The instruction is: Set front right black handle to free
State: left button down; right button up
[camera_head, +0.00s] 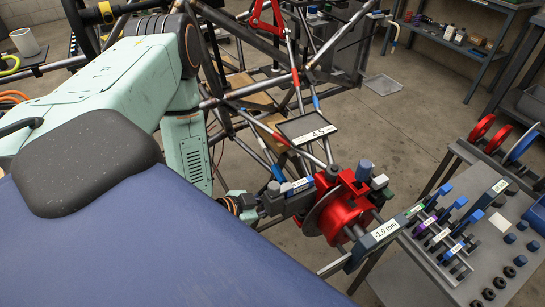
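A red clamp-like device (345,203) with a grey disc stands right of centre among the chassis tubes. Small knobs sit on its top right: a blue-grey one (365,170), a pale one and a dark one (387,193). I cannot tell which part is the front right black handle. A mint-green arm comes in from the left, its wrist with orange rings (236,204) low beside the device. Dark grey parts (275,201) with a blue-and-white label lie between wrist and device. I cannot separate fingers from fixture there. My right gripper is not in view.
A bar labelled "-1.0 mm" (385,230) runs right from the device towards a grey bench (425,281) with labelled blocks and dark knobs. Chassis tubes (250,88) fill the upper middle. Open floor (420,110) lies at upper right.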

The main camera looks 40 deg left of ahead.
pick_arm(q)
jog(key=shift+r+p, duration=0.15)
jog(key=shift+p, duration=0.15)
dwell(0.4)
jog(key=c, duration=1.4)
grip_release()
jog(key=shift+s, duration=0.1)
jog(key=shift+v, duration=3.6)
